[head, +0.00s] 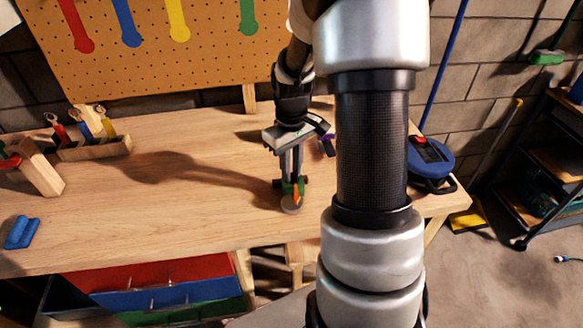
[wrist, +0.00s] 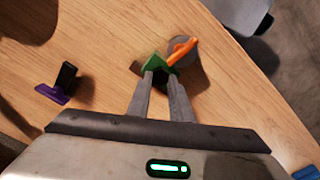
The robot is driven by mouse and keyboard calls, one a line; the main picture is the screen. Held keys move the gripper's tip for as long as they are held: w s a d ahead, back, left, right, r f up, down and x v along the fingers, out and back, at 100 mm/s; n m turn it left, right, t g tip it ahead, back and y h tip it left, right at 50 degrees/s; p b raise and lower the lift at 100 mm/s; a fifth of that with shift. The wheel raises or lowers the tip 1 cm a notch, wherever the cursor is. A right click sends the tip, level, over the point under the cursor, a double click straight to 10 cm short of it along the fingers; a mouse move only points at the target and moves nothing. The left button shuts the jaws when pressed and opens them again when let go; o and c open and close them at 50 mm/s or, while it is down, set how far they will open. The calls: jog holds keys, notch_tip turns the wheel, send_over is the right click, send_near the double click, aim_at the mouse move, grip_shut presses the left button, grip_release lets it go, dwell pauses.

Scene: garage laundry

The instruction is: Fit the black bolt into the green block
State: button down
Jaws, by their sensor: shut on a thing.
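My gripper (head: 291,183) points down near the front edge of the workbench, its fingers close together. In the wrist view my gripper (wrist: 160,74) is shut on a small dark piece, seemingly the black bolt (wrist: 170,75), mostly hidden by the fingers. The green block (wrist: 152,64) is right at the fingertips, partly covered by them; it also shows in the head view (head: 288,188). I cannot tell whether the bolt is inside the block or just above it. An orange piece (wrist: 181,48) lies beside the green block, over a grey round disc (wrist: 188,66).
A purple and black piece (wrist: 52,93) stands apart on the workbench (head: 190,215), left in the wrist view. A wooden tool rack (head: 95,150) and a blue item (head: 22,232) are at the left. A blue reel (head: 432,158) is at the right. The bench middle is clear.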

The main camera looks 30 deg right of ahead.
jog(key=shift+f, duration=0.15)
jog(key=c, duration=1.5)
grip_release()
notch_tip(320, 180, up, 18)
jog(key=shift+f+p, duration=0.25)
jog(key=shift+p, duration=0.35)
jog(key=s+a+r+m+t+p, duration=0.1)
jog(key=s+a+r+t, duration=0.1)
jog(key=s+a+r, duration=0.1)
jog(key=s+a+r+m+t+p, duration=0.1)
jog(key=s+a+r+p, duration=0.1)
jog(key=s+a, duration=0.3)
jog(key=s+a+r+t+p, duration=0.1)
jog(key=s+a+r, duration=0.3)
jog(key=s, duration=0.5)
jog(key=shift+a+r+m+t, duration=0.2)
jog(key=shift+r+m+t, duration=0.25)
jog(key=shift+t, duration=0.35)
